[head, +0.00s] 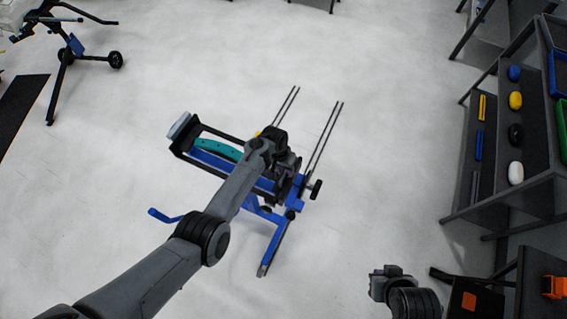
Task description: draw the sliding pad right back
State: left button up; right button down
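A blue and black stand (262,209) is on the pale floor in the middle of the head view. A teal curved piece (220,149) lies along its frame, and a light grey-blue pad (181,127) sits at its left end. Two pairs of thin dark rails (322,142) stick out toward the upper right. I cannot tell for sure which part is the sliding pad. My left gripper (287,160) is over the stand's right part, by the rails; its fingers blend into the dark parts there. My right gripper (391,281) is low on the right, away from the stand, its fingers unclear.
A dark shelf rack (508,150) with coloured bars and rounded pieces stands on the right. A black table with an orange item (555,287) is at the lower right. Another blue and black wheeled stand (72,50) is at the upper left. Floor around the middle stand is clear.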

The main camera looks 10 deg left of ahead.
aim_at(281, 176)
pick_arm(q)
notch_tip(281, 176, up, 10)
jog(key=a+p, duration=0.1)
jog(key=a, duration=0.1)
jog(key=shift+w+r, duration=0.15)
jog(key=shift+w, duration=0.05)
dwell(0.4)
